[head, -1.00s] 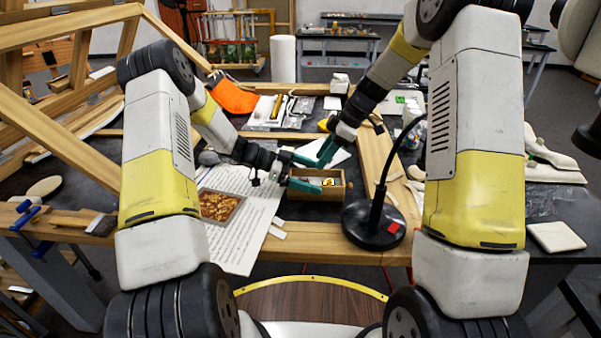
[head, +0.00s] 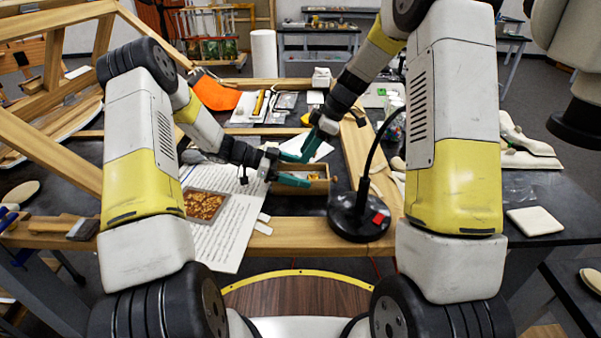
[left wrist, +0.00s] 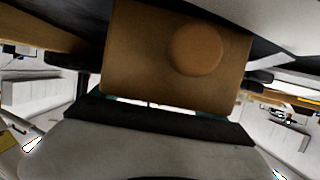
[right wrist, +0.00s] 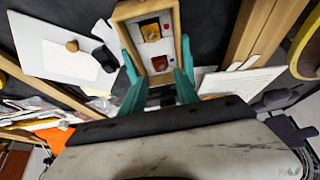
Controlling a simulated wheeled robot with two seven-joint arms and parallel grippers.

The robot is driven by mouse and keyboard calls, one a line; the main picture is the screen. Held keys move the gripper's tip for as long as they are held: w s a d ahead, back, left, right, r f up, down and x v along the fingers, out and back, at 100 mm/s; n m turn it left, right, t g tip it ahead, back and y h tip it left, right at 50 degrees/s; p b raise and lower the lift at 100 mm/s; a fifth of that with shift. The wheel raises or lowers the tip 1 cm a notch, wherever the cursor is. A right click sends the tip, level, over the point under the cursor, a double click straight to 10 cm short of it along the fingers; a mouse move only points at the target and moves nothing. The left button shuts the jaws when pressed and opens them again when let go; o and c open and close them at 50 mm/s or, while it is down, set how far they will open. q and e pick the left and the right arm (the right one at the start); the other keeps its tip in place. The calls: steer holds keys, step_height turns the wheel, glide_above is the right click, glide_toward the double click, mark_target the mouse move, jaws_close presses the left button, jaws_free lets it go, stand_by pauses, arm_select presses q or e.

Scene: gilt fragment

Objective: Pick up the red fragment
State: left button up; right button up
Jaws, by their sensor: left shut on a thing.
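The wooden tray (head: 305,191) lies on the dark table in front of me; it also shows in the right wrist view (right wrist: 170,81). In it, the red fragment (right wrist: 160,64) lies near an orange-gold piece (right wrist: 151,32). My left gripper (head: 290,181) is at the tray's left end, shut. In the left wrist view a brown wooden panel with a round disc (left wrist: 195,50) fills the space before it and hides the fingertips; it appears to be the tray. My right gripper (head: 298,156), above the tray, has its fingers (right wrist: 155,62) spread on either side of it.
A black lamp base (head: 350,222) with a red square stands right of the tray. A printed sheet (head: 228,225) lies to the left. An orange cloth (head: 215,93) and tools lie farther back. A pale board with a brown knob (right wrist: 72,45) is beside the tray.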

steer(key=a+r+h, duration=0.5)
steer(key=a+h, duration=0.1)
step_height(320, 180, down, 7)
steer(key=shift+r, duration=0.1)
steer(key=shift+a+f, duration=0.15)
steer(key=shift+f, duration=1.2)
steer(key=shift+a+f, duration=0.1)
steer(key=shift+f, duration=1.25)
jaws_close()
